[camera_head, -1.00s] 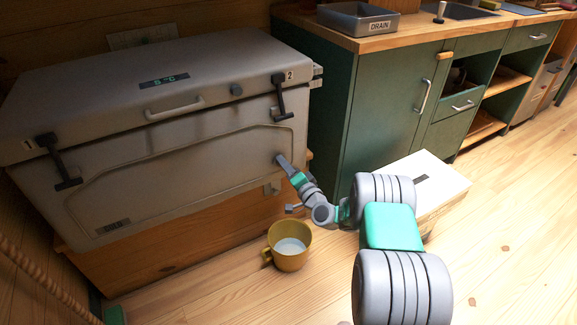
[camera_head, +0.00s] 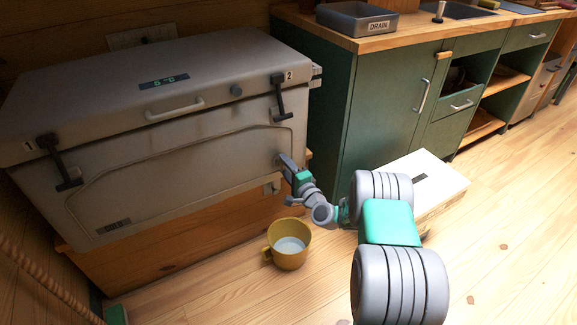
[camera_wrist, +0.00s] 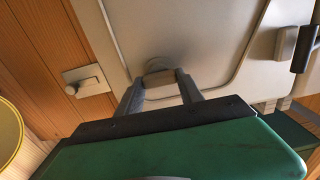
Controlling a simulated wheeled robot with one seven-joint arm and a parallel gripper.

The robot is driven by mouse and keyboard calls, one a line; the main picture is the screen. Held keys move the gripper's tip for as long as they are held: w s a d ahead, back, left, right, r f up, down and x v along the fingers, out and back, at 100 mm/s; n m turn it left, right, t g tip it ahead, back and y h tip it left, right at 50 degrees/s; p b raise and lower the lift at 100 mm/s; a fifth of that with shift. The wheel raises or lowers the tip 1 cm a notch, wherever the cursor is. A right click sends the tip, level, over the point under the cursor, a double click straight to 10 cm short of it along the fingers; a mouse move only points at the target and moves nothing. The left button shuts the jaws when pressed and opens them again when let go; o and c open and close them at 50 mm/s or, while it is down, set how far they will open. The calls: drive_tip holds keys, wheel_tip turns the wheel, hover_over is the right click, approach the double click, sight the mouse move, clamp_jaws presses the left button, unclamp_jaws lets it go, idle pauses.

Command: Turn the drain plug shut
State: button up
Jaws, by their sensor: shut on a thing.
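The drain plug (camera_wrist: 158,67) is a small grey-tan rounded knob low on the right end of the front of the grey cooler (camera_head: 180,155). My gripper (camera_wrist: 160,78) has one finger on each side of the plug and is shut on it. In the head view my gripper (camera_head: 283,157) reaches the cooler's lower right front and its fingers hide the plug. The plug's exact turn angle cannot be told.
A yellow mug (camera_head: 289,256) with pale liquid stands on the floor below my gripper. A small metal fitting (camera_wrist: 86,82) sits on wood beside the cooler's edge. A black latch (camera_head: 280,98) is above. A pale box (camera_head: 440,190) and green cabinet (camera_head: 385,110) stand at right.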

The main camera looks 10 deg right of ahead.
drive_tip(key=shift+w+d+r, duration=0.1)
drive_tip(key=shift+d+r, duration=0.05)
drive_tip(key=shift+d, duration=0.05)
drive_tip(key=o, duration=1.1)
drive_tip(key=shift+o, duration=1.4)
drive_tip(key=shift+a, duration=0.2)
drive_tip(key=p+v, duration=0.1)
drive_tip(key=v, duration=0.7)
drive_tip(key=shift+c, duration=0.4)
